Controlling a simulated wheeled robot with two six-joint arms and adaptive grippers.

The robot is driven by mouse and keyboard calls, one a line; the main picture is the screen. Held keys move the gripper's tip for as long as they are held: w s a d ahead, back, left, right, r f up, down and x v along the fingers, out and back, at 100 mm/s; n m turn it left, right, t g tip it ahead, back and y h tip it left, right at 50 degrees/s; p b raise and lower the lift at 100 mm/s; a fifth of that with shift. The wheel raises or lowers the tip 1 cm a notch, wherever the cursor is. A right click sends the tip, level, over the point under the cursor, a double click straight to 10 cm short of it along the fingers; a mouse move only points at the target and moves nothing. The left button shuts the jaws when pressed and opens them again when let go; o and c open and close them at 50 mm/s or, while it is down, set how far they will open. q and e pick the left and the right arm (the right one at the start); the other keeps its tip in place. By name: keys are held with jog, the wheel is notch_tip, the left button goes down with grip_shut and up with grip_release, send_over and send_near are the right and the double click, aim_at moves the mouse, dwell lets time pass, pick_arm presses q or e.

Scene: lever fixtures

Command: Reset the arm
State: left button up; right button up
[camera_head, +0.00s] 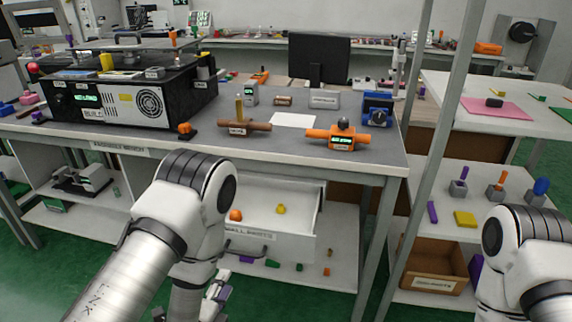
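My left arm comes in at the lower left, and part of its gripper (214,296) shows low in front of the bench, below the drawer. Its fingers are mostly hidden behind my arm, and I cannot tell whether they are open. My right arm shows at the lower right; its gripper is out of view. On the bench stand a brown lever fixture (256,126) with an upright tan lever (239,108) and an orange lever fixture (322,134) with a dark knob (343,124) on top. Neither gripper touches them.
The grey workbench (290,159) holds a black equipment box (115,103), a blue device (376,108) and a monitor (319,58). An open drawer (252,242) juts out below. A metal post (429,150) stands right of the bench. A side shelf (497,225) holds small parts.

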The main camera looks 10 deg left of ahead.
pick_arm(q)
jog(key=s+a+f+n+g+y, duration=0.1)
jog(key=s+a+f+n+g, duration=0.1)
jog(key=s+f+n+g, duration=0.35)
jog(key=s+a+f+n+g, duration=0.2)
jog(key=s+f+n, duration=0.1)
jog(key=f, duration=0.6)
jog(key=s+f+n+g, duration=0.2)
jog(key=s+n+g, duration=0.2)
jog(key=s+n, duration=0.15)
jog(key=s+f+n+g, duration=0.3)
jog(key=s+n+g, duration=0.1)
jog(key=s, duration=0.3)
notch_tip(320, 180, up, 13)
jog(key=p, duration=1.2)
jog(key=shift+s+d+n, duration=0.35)
jog(key=shift+s+n, duration=0.05)
jog(key=shift+s, duration=0.05)
